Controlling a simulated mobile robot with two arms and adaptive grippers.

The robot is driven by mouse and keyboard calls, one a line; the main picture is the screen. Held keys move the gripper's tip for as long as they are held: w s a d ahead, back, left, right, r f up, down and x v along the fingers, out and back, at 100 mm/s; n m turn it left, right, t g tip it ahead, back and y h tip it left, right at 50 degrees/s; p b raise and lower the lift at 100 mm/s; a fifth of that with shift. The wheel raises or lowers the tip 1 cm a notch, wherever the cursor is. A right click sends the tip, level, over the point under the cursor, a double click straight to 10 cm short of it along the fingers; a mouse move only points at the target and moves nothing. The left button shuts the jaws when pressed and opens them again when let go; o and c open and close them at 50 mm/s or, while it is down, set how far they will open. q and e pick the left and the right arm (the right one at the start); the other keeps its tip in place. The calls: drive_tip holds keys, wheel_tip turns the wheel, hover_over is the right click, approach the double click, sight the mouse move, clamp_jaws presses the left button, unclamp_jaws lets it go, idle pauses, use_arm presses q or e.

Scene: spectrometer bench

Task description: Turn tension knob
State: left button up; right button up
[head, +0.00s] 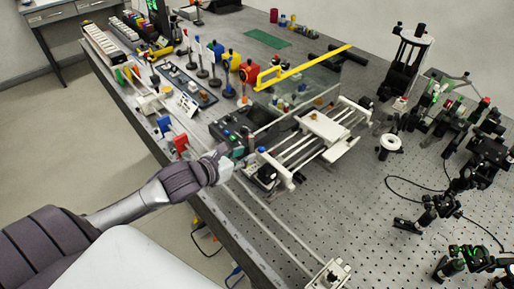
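My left gripper (225,160) is at the front edge of the bench, at the left end of a white machine with parallel rails (318,130). Its fingers are small and partly merge with the parts behind them, so I cannot tell if they are open or touching anything. A dark round part (267,172), possibly the tension knob, sits on the near end of the machine, just right of the gripper. No label shows which part is the tension knob. My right gripper is not in view.
A dark control box (233,130) with small coloured buttons stands just behind the gripper. A long white rail (265,215) runs along the bench's front edge. Optical mounts (440,205) and cables crowd the right side. Some perforated bench top (345,220) is clear.

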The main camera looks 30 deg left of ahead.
sight(261, 148)
use_arm(q)
drive_tip(key=p+x, duration=0.1)
drive_tip(key=x, duration=0.5)
drive_tip(key=shift+w+d, duration=0.1)
drive_tip(key=shift+w, duration=0.1)
clamp_jaws()
